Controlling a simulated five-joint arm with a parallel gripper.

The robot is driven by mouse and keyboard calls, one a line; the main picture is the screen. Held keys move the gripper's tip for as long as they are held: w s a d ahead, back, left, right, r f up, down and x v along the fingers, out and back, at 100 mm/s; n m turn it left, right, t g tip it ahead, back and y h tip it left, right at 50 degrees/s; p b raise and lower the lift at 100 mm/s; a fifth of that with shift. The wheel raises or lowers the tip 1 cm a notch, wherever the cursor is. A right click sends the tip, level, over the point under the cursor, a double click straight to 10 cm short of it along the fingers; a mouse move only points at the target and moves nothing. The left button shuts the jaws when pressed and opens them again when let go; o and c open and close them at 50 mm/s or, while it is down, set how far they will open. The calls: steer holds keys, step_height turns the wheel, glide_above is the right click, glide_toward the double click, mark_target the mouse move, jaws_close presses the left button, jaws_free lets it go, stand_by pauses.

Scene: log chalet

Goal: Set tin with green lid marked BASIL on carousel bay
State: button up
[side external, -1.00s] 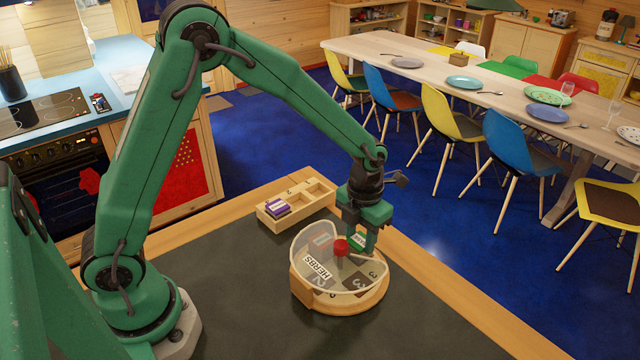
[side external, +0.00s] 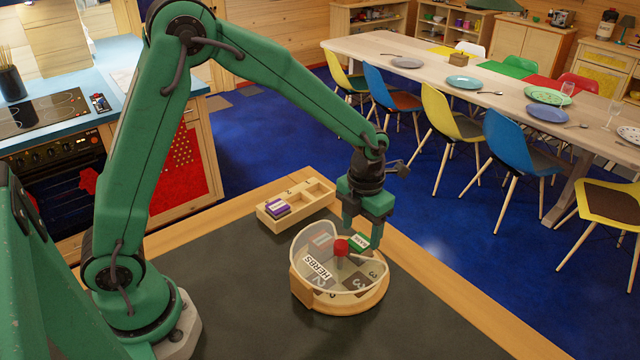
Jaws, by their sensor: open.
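The tin with the green lid (side external: 359,241) sits on the far right part of the round wooden carousel (side external: 340,306), in the gap of its clear cover. Its white label is too small to read surely. The carousel has a red knob (side external: 341,246) at its centre, a HERBS label and numbered bays. My gripper (side external: 364,230) is open just above the tin, pointing down, its fingers apart and holding nothing.
A wooden tray (side external: 318,196) with compartments stands behind the carousel and holds a purple-lidded tin (side external: 277,207). The dark worktop (side external: 240,290) is clear at the front. A dining table (side external: 430,66) with chairs stands beyond.

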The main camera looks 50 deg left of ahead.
mark_target(356, 241)
step_height(356, 241, up, 10)
steer(key=shift+f, duration=0.15)
stand_by(0.3)
stand_by(0.5)
steer(key=s+a+r+n+t, duration=0.2)
steer(key=s+a+r+n, duration=0.2)
steer(key=s+n, duration=0.6)
steer(key=s+a+r+n+t, duration=0.3)
steer(key=s+n, duration=0.7)
steer(key=n, duration=1.5)
steer(key=shift+a+r+n+t, duration=0.3)
steer(key=shift+a+r, duration=0.1)
steer(key=shift+a, duration=0.7)
